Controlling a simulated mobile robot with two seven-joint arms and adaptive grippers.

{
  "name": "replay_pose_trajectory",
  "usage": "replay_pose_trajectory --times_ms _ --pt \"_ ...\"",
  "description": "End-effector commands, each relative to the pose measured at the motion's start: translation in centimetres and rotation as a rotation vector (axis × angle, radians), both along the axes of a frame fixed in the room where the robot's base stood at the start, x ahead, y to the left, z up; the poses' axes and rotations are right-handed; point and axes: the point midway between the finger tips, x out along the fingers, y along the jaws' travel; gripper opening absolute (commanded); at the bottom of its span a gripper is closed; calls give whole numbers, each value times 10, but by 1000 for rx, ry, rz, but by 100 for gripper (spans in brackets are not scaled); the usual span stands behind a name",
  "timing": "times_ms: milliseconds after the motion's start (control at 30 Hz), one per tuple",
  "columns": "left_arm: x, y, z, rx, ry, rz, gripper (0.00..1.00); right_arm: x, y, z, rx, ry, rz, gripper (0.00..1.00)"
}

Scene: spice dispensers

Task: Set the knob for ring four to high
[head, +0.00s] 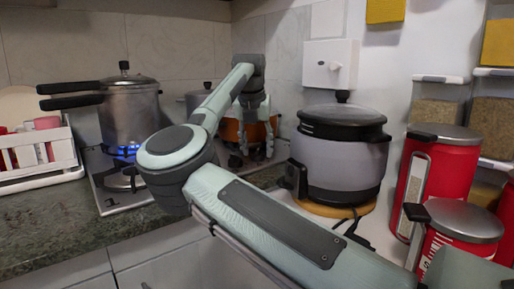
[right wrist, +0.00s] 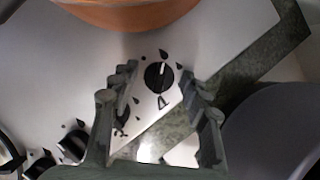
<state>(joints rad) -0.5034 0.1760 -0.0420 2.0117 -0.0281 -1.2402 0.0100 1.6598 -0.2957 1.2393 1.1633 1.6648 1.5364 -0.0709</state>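In the right wrist view a black round knob (right wrist: 159,76) sits on the pale stove panel, with a white line pointing towards the top of the picture. Dark flame marks are printed around it. More black knobs, such as this one (right wrist: 72,146), run in a row to the lower left; one is partly behind the left-hand finger. My right gripper (right wrist: 160,88) is open, its fingers on either side of the knob with gaps showing. In the head view my right gripper (head: 256,150) points down in front of an orange pot (head: 230,131). My left gripper is out of view.
A steel pressure cooker (head: 130,110) stands over a blue flame on the stove (head: 112,190). A grey rice cooker (head: 338,165) stands right of my gripper. Red canisters (head: 448,165) are further right; a white rack (head: 65,150) is at left.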

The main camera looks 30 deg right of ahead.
Motion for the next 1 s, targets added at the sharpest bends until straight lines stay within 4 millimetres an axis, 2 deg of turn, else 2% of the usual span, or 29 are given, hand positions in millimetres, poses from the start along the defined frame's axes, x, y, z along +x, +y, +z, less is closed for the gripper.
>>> replay_pose_trajectory --times_ms 367,533,800,1000 --pt "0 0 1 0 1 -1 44 -1 1 2 2 2 0 53" --pt "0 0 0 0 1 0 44 -7 8 25 2 -1 1 53" --pt "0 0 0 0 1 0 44 -23 24 78 1 -1 2 53" --pt "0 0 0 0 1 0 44 -30 31 103 1 1 0 53"
